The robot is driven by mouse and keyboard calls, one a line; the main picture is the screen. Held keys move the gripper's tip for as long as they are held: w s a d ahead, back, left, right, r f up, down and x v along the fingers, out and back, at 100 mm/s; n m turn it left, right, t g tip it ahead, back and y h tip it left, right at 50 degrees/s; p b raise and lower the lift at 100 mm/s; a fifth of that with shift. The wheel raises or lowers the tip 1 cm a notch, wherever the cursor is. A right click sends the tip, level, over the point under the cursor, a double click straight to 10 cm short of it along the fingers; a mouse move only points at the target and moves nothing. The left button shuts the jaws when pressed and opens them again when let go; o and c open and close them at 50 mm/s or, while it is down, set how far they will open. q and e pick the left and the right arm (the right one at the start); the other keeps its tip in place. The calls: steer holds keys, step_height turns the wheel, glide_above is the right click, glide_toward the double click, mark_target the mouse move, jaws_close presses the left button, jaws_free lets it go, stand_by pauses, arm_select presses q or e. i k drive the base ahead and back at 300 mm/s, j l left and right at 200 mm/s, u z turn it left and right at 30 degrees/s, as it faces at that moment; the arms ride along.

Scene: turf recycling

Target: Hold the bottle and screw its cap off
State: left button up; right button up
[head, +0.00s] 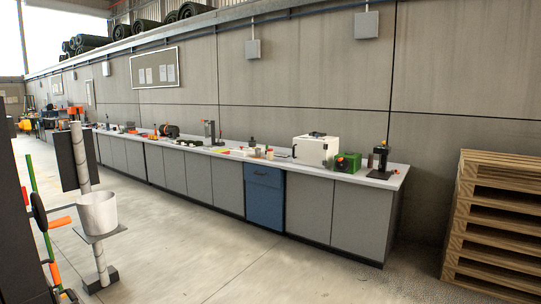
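Neither of my grippers shows in the head view. I cannot pick out a bottle or its cap for certain. A long workbench (398,181) runs along the wall, with many small items on its light top. A small dark brown upright item (370,160) stands near its right end, too small to identify. Small containers (269,153) stand left of the white box, also too small to name.
A white box (310,152), a green device (347,163) and a black stand (383,157) are on the bench's right part. Stacked wooden pallets (492,220) stand at right. A white bucket (97,212) on a pole stand is at left. The floor between is clear.

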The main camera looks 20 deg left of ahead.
mark_target(269, 154)
steer(key=i+l, duration=0.55)
steer(key=i+l+z, duration=0.15)
steer(key=i+l, duration=0.45)
steer(key=i+u, duration=0.8)
steer(key=i+l+u, duration=0.15)
steer(key=i+u, duration=0.25)
steer(key=i+j+u, duration=0.15)
steer(key=i+u, duration=0.85)
steer(key=i+z, duration=0.15)
steer(key=i, duration=0.55)
steer(key=i+z, duration=0.15)
steer(key=i, duration=0.55)
steer(key=i+z, duration=0.25)
steer(key=i, duration=0.2)
steer(key=i+j+z, duration=0.25)
steer(key=i, duration=0.15)
steer(key=i+j+z, duration=0.1)
steer(key=i+z, duration=0.2)
steer(key=i, duration=0.15)
steer(key=i+j+z, duration=0.25)
steer(key=i+j, duration=0.05)
steer(key=i, duration=0.1)
